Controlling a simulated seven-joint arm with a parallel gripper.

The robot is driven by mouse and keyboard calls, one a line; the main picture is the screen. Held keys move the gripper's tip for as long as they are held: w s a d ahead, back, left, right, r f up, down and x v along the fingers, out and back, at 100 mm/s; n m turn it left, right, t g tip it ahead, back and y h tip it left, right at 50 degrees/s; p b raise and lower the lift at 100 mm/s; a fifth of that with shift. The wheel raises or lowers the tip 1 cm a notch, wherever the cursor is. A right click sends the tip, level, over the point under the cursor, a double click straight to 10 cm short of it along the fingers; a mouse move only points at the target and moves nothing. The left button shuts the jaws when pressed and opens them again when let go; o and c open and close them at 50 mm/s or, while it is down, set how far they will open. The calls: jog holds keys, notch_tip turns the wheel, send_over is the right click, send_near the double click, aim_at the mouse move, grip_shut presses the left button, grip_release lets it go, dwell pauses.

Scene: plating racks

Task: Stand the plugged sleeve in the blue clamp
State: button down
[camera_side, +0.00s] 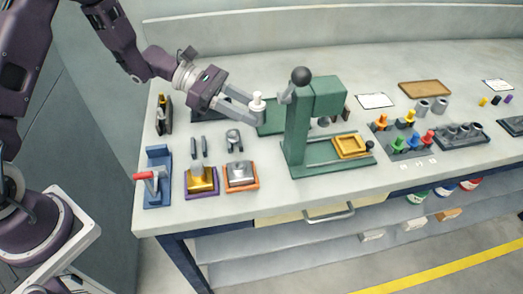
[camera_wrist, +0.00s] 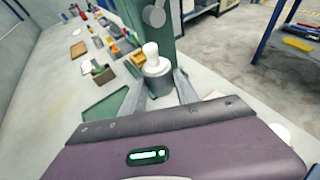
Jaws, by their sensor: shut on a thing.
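My gripper (camera_side: 256,112) is shut on the plugged sleeve (camera_side: 258,105) and holds it upright above the bench, just left of the green press. In the wrist view the sleeve (camera_wrist: 157,69) is a short grey cylinder between my fingers, with a white plug (camera_wrist: 151,50) standing in its top. The blue clamp (camera_side: 157,190) stands at the bench's front left corner. It has a red handle and a grey metal arm. My gripper is well to the right of it and farther back. The clamp is not in the wrist view.
The green press (camera_side: 298,135), topped by a black ball, is close to the right of my gripper. A purple-based fixture (camera_side: 201,188) and an orange-based fixture (camera_side: 241,184) stand right of the clamp. A dark upright holder (camera_side: 164,115) stands behind it. Coloured plugs and grey sleeves lie farther right.

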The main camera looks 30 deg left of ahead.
aim_at(254, 150)
jog(key=shift+d, duration=0.6)
notch_tip(254, 150, down, 10)
jog(key=shift+r, duration=0.2)
jog(key=shift+f, duration=0.1)
jog(key=c, duration=0.9)
grip_release()
jog(key=shift+f, duration=0.1)
jog(key=shift+a, duration=0.1)
